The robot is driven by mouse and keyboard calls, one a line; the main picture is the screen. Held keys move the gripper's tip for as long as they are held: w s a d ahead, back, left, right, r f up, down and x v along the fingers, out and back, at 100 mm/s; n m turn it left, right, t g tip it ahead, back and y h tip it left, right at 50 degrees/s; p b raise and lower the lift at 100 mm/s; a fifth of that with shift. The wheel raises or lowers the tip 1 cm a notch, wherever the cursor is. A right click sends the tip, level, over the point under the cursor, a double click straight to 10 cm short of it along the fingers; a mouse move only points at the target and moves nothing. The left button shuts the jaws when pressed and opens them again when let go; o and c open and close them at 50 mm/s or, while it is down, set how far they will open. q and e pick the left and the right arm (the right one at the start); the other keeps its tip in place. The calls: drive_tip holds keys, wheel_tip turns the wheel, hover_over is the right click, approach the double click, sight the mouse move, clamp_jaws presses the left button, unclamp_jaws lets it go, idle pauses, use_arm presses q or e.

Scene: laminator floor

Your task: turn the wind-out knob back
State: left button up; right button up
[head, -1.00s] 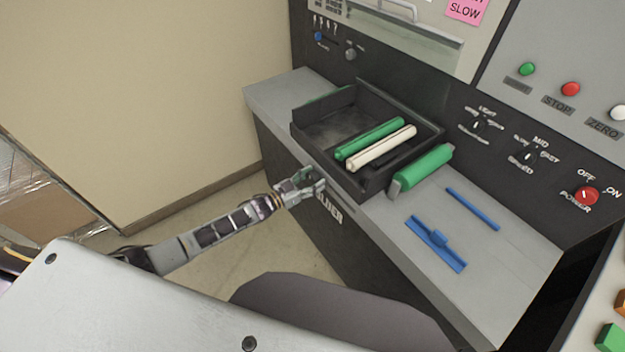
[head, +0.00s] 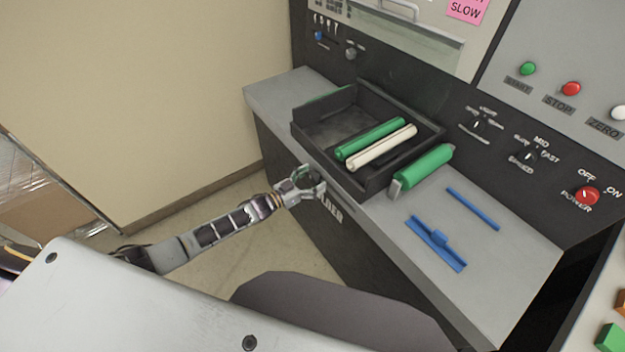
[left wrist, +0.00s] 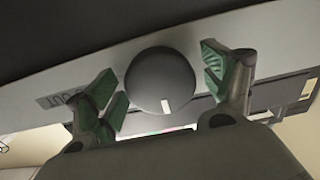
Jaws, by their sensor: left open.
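In the left wrist view a dark round knob (left wrist: 158,78) with a white mark on its face sits on a light grey strip (left wrist: 225,40). A partly hidden label (left wrist: 62,99), reading upside down and ending in "OUT", is beside it. My left gripper (left wrist: 157,73) is open, with one green-padded finger on each side of the knob and gaps visible between them. In the head view my left gripper (head: 313,180) is at the bench's front edge, beside the black tray; I cannot make out the knob there. My right gripper is not in view.
The black tray (head: 372,182) holds a green and a cream roll. A green roller (head: 424,168) and blue parts (head: 436,243) lie on the grey bench (head: 500,270). The dark control panel (head: 450,150) rises behind. Floor is clear left of the bench.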

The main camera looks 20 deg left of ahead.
use_arm(q)
drive_tip(key=shift+s, duration=0.1)
drive_tip(key=v, duration=1.2)
drive_tip(key=shift+f, duration=0.1)
idle(0.8)
